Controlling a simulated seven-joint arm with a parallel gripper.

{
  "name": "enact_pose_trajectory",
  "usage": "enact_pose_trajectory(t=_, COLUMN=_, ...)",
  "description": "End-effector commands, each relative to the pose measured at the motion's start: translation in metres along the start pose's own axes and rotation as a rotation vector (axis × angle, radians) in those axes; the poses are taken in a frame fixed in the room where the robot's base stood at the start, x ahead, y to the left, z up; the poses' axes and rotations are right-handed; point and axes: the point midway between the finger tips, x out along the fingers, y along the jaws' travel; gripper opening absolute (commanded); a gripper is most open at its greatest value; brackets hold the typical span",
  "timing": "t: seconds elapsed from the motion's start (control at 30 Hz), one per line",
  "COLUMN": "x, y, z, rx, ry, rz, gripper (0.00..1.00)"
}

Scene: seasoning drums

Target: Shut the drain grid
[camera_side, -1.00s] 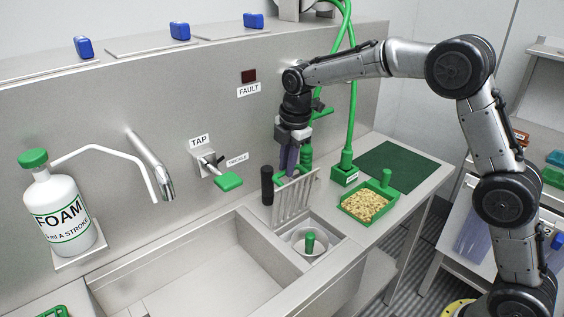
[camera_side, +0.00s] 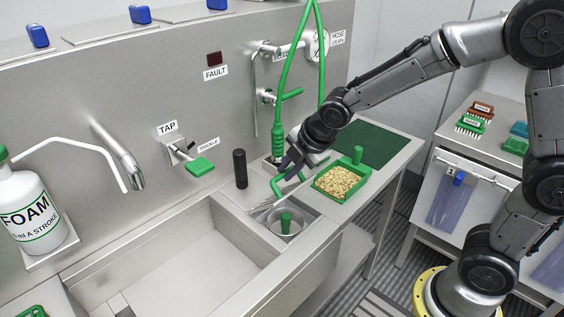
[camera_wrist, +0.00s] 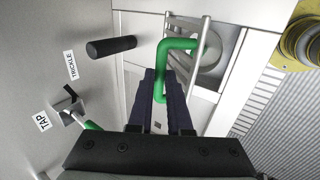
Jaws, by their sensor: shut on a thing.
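The drain grid (camera_side: 262,208) is a set of metal bars with a bent green handle (camera_side: 277,188). It leans at a low tilt over the drain opening beside the sink. A round drain cup (camera_side: 290,232) with a green peg (camera_side: 286,221) shows beneath and beside it. My gripper (camera_side: 291,165) is shut on the green handle and partly hides it. In the wrist view, the dark fingers (camera_wrist: 166,88) meet at the handle (camera_wrist: 163,55). The grid bars (camera_wrist: 186,28) lie beyond, with part of the round cup (camera_wrist: 212,52) showing behind them.
A black post (camera_side: 240,169) stands left of the grid. A green tray of grain (camera_side: 338,183) sits close to the right. A green hose (camera_side: 278,110) hangs behind my gripper. The large sink basin (camera_side: 170,270) is open at the left.

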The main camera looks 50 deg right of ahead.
Motion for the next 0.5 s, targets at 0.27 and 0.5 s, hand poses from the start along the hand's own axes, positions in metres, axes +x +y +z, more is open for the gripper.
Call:
enact_pose_trajectory(t=0.27, x=0.002, y=-0.019, z=0.000, rx=-0.004, ry=-0.002, rz=0.053, gripper=0.00)
enact_pose_trajectory(t=0.5, x=0.003, y=-0.028, z=0.000, rx=-0.002, ry=-0.001, rz=0.127, gripper=0.00)
